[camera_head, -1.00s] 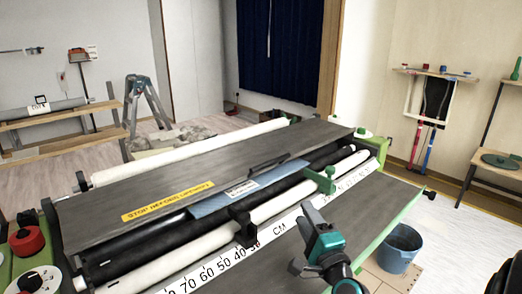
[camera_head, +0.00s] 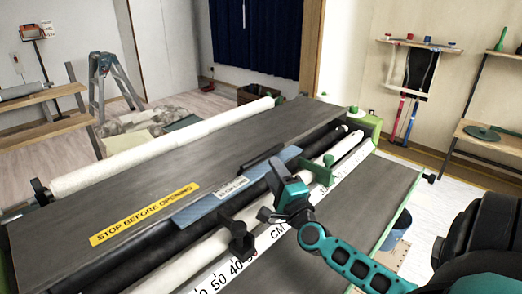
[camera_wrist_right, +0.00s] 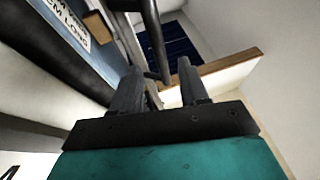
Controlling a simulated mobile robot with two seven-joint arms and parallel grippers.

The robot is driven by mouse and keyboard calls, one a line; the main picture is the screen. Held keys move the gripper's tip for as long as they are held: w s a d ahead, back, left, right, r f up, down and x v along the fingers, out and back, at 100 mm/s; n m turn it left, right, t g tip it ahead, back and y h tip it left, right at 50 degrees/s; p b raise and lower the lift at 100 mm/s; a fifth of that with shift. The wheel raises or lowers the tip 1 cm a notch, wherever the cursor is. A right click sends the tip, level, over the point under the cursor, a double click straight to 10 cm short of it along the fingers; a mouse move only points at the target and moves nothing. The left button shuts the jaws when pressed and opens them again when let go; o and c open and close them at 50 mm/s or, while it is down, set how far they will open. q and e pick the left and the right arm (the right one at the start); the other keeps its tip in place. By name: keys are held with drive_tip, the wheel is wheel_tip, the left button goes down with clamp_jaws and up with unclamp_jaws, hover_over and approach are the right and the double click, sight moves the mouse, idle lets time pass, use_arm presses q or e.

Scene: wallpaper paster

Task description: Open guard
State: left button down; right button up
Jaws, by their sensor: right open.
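The guard (camera_head: 190,165) is a long dark grey panel over the machine, lying shut, with a yellow "STOP BEFORE OPENING" label (camera_head: 143,214). A black bar handle (camera_head: 262,158) sits at its front edge, beside a blue strip (camera_head: 215,190) with a white label. My right gripper (camera_head: 276,172) is close in front of the handle, its fingers partly hidden by its own body. In the right wrist view its fingers (camera_wrist_right: 158,84) are open, and the black handle bar (camera_wrist_right: 152,40) comes down between and just beyond the tips. Contact cannot be told. My left gripper is out of view.
White rollers (camera_head: 160,148) run along the machine's back and front. A ruler strip (camera_head: 240,262) marked CM and a green clamp (camera_head: 322,172) lie near my right arm. A blue bucket (camera_head: 394,236) stands at the right. A stepladder (camera_head: 112,80) stands behind.

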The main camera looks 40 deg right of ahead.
drive_tip(key=x, duration=0.8)
drive_tip(key=shift+w, duration=0.35)
drive_tip(key=shift+d, duration=0.1)
clamp_jaws()
